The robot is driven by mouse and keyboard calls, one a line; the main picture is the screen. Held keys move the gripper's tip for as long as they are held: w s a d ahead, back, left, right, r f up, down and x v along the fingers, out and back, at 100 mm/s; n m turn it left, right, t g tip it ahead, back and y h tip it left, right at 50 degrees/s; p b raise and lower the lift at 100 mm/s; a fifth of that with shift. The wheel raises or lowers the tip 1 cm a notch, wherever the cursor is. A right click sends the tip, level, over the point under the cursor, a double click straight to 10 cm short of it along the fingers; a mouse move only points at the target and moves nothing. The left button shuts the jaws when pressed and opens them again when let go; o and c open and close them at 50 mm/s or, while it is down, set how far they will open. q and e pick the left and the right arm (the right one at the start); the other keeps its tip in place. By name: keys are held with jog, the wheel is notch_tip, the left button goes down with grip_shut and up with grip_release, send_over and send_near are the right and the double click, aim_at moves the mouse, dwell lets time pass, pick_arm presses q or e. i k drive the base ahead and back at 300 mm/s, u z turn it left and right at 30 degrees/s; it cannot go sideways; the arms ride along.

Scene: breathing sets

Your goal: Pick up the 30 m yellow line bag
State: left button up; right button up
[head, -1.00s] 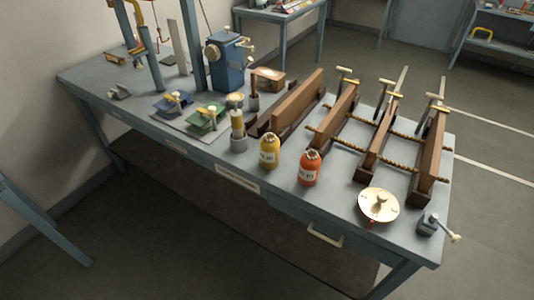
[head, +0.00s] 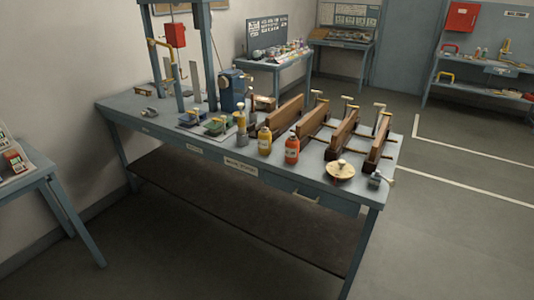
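I cannot make out a line bag for certain. A yellow bottle-shaped container (head: 264,141) stands upright on the workbench, beside an orange-red one (head: 292,149); their labels are too small to read. On the far right shelving, a small yellow looped item (head: 445,75) lies on the upper level and another yellow item (head: 447,92) on the lower one; both are too small to identify. Neither of my grippers is in view.
The workbench (head: 340,190) carries wooden clamps (head: 343,133), a blue machine (head: 232,90) and a round brass-coloured disc (head: 341,170). A second table (head: 40,170) stands at left. Back tables (head: 275,62) hold small items. The floor (head: 450,220) at right is clear.

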aim_at(265, 136)
jog(key=z, duration=0.6)
jog(key=i, duration=0.5)
jog(key=z, duration=0.8)
jog(key=i, duration=0.75)
jog(key=u, duration=0.15)
